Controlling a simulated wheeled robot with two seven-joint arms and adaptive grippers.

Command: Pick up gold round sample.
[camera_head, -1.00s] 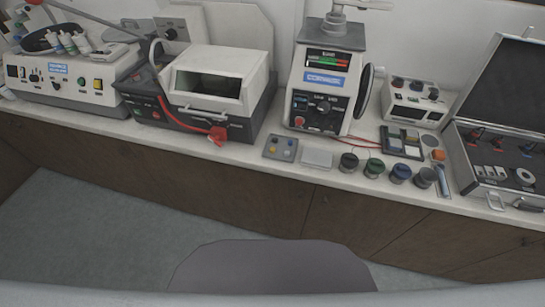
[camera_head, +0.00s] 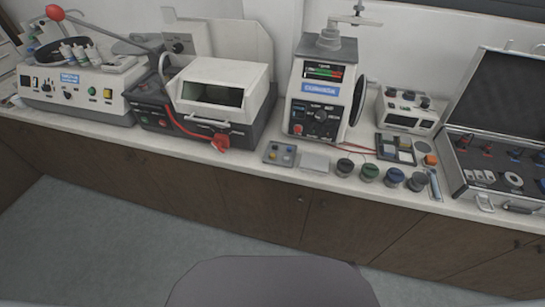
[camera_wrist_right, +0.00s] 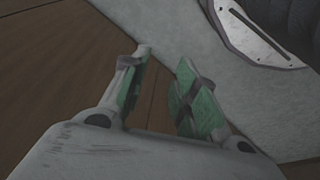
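A small grey sample tray (camera_head: 280,160) lies near the front edge of the counter in the head view. It holds small round yellow-gold and blue spots; a yellow-gold one (camera_head: 273,155) sits at its left side. They are too small to tell exactly which is the gold round sample. My right gripper (camera_wrist_right: 164,62) shows in the right wrist view, with its green-padded fingers apart and nothing between them. It is over the floor and brown cabinet fronts, away from the tray. My left gripper is not in view.
On the counter (camera_head: 240,160), a white press (camera_head: 215,90) stands left of the tray and a tall machine (camera_head: 318,100) behind it. A white pad (camera_head: 315,162), several dark jars (camera_head: 369,173) and an open case (camera_head: 490,160) are to the right. The floor in front is clear.

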